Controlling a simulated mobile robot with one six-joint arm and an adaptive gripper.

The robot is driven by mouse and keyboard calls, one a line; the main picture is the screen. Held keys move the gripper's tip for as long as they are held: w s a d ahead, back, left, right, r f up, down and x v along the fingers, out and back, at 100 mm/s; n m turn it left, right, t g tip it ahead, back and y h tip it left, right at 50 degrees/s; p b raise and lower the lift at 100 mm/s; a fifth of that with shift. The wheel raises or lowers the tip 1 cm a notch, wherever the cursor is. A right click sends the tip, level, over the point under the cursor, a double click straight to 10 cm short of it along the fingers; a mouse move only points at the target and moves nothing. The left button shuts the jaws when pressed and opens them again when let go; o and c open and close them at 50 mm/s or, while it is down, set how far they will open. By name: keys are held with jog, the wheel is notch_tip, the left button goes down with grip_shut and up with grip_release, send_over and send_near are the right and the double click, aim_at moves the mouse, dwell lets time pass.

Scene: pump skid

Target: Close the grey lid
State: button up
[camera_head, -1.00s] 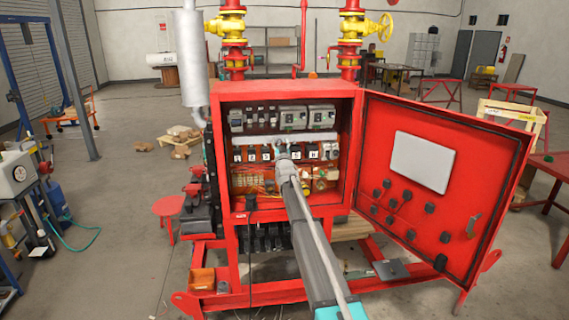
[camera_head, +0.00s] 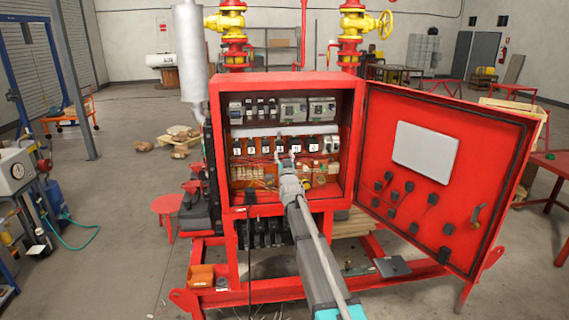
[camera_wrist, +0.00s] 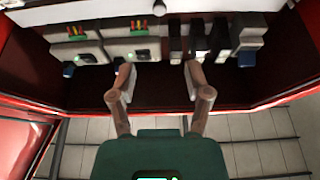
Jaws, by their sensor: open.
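My gripper (camera_head: 287,163) reaches into the open red cabinet (camera_head: 350,130), just below the row of black numbered blocks (camera_head: 280,145). In the wrist view my gripper (camera_wrist: 160,78) is open, with nothing between the two fingers. A long light-grey strip (camera_head: 285,131) runs across the cabinet between the two rows of devices. A flat grey plate (camera_head: 392,267) lies low on the skid at the right. I cannot tell for sure which of these is the grey lid, or whether either has a hinge. The fingertips are close to the devices; contact is unclear.
The red cabinet door (camera_head: 470,160) stands wide open to the right, with a pale panel (camera_head: 425,151) and several dark knobs. Orange wiring and terminals lie below the numbered blocks. The cabinet side walls bound the room around my gripper. Open floor (camera_head: 120,240) lies left.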

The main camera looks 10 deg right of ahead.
jog(key=shift+v, duration=1)
jog(key=shift+f, duration=0.1)
jog(key=s+f+g+b, duration=0.3)
jog(key=s+f+g, duration=0.8)
jog(key=s+f, duration=0.85)
jog(key=s+f+g, duration=0.3)
jog(key=s, duration=0.6)
jog(key=s+d+f+g+b, duration=0.1)
jog(key=s+f+g, duration=0.2)
jog(key=s, duration=0.7)
jog(key=s+f+g, duration=0.4)
jog(key=s+g, duration=0.1)
jog(key=s, duration=0.5)
jog(key=shift+d, duration=0.3)
jog(key=shift+c, duration=0.5)
jog(key=shift+w, duration=0.15)
